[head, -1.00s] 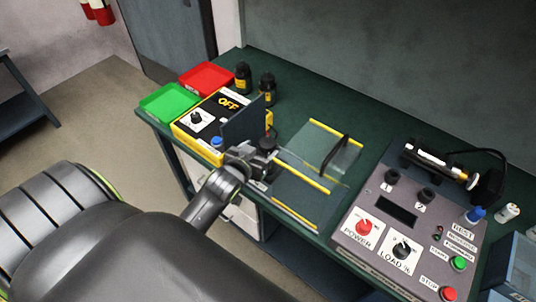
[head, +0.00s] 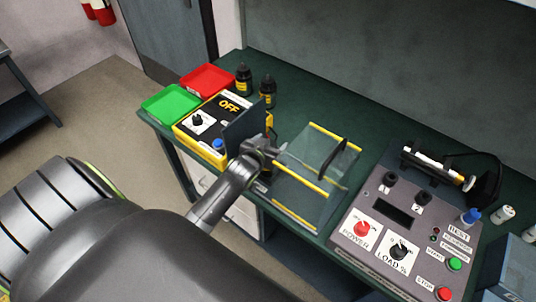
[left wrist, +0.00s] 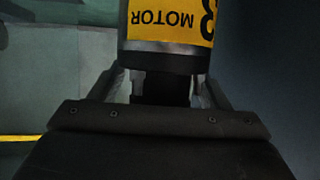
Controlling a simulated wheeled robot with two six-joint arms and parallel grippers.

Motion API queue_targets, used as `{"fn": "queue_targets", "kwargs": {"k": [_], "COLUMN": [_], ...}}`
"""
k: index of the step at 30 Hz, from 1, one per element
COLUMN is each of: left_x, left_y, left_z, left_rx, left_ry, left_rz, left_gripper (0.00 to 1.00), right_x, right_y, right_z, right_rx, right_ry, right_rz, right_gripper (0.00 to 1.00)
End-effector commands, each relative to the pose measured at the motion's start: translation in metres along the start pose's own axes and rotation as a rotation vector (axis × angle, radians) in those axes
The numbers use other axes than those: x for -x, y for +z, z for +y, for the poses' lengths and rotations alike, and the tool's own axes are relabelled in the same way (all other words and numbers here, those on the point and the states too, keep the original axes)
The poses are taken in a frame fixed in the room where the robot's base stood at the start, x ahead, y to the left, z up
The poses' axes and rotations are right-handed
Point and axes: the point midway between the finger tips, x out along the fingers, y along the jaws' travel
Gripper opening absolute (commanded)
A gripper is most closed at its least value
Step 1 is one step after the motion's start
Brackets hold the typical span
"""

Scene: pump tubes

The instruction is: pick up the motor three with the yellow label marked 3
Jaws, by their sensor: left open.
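Motor three (left wrist: 168,25) shows at the top of the left wrist view. It has a yellow label reading MOTOR with part of a 3, upside down, and a dark lower end. My left gripper (left wrist: 165,88) is open, with one finger on each side of that dark end. I cannot tell whether the fingers touch it. In the head view my left gripper (head: 266,150) is beside the upright dark panel, and the motor is hidden there. My right gripper is not in view.
A yellow box (head: 185,143) with an OFF display stands left of the gripper. A clear cover with yellow edges (head: 315,177) lies to its right, then a grey control console (head: 372,205). Green (head: 170,103) and red (head: 208,78) trays and two dark bottles stand behind.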

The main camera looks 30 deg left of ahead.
Motion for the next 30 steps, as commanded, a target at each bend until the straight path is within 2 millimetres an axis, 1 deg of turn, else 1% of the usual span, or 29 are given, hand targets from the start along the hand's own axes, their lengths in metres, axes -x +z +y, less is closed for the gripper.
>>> {"fn": "queue_targets", "kwargs": {"k": [5,21,27,28,30], "left_x": [0.0000,0.0003,0.0003,0.0003,0.0003], "left_y": [-0.0001,-0.0002,-0.0002,-0.0064,-0.0064], "left_z": [-0.0001,0.0001,0.0001,0.0013,0.0013], "left_rx": [0.000,0.000,0.000,-0.001,-0.001], "left_ry": [0.000,0.000,0.000,0.004,0.004], "left_rz": [0.001,0.001,0.001,0.015,0.014], "left_gripper": [0.70,0.00,0.00,0.00,0.00], "right_x": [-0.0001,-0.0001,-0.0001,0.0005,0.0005], "right_y": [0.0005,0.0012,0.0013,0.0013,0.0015], "right_z": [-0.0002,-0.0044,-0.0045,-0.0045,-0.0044], "right_rx": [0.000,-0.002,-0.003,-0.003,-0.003], "right_ry": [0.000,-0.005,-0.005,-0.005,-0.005], "right_rz": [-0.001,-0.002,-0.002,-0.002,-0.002], "right_gripper": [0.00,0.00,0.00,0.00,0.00]}}
